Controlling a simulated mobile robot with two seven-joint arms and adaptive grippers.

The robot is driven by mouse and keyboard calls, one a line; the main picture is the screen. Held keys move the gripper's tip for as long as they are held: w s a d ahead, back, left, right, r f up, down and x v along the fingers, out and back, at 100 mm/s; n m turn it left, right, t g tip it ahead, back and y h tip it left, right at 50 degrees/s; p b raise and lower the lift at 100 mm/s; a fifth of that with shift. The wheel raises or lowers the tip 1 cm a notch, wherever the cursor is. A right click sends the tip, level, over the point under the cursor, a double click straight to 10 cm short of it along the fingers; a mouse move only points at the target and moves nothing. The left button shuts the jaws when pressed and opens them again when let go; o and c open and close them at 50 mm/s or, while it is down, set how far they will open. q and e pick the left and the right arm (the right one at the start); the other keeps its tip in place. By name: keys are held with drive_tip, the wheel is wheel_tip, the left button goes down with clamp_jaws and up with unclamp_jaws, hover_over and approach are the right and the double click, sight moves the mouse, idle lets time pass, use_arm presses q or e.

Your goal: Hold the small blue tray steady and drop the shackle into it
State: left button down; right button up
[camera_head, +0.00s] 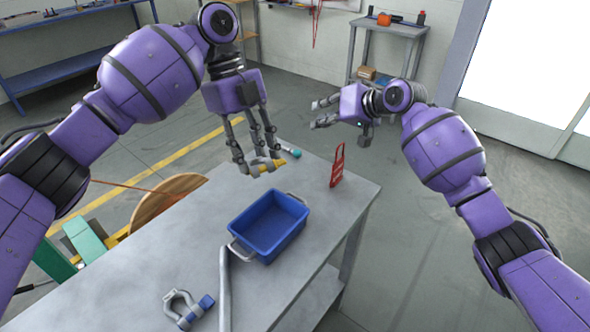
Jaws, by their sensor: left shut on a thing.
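The small blue tray (268,240) stands on the grey table, upright and empty, with metal handles at its ends. My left gripper (258,162) points down beyond the tray's far side. It is shut on a grey piece with a yellow pin, which looks like a shackle (265,167); the fingers partly hide it. Another grey shackle with a blue pin (188,308) lies on the table at the near left. My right gripper (322,112) is open and empty, beyond the table's far right side and apart from the tray.
A grey bar (225,295) lies on the table (150,270) close to the tray's left handle. A red tag-like piece (338,166) stands near the far right edge, with a teal-ended item (292,152) beside it. A wooden reel (165,200) is left of the table.

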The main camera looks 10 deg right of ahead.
drive_tip(key=s+a+f+n+g+h, duration=0.15)
drive_tip(key=s+a+n+g, duration=0.3)
drive_tip(key=a, duration=0.45)
drive_tip(key=n+g+h, duration=0.4)
drive_tip(key=g+h, duration=0.1)
approach(293, 205)
drive_tip(key=f, duration=1)
drive_tip(key=shift+s+a+f, duration=0.2)
drive_tip(key=shift+a+f, duration=0.15)
drive_tip(key=shift+a, duration=0.05)
clamp_jaws()
use_arm(q)
wheel_tip(293, 205, down, 12)
drive_tip(key=shift+r, duration=0.25)
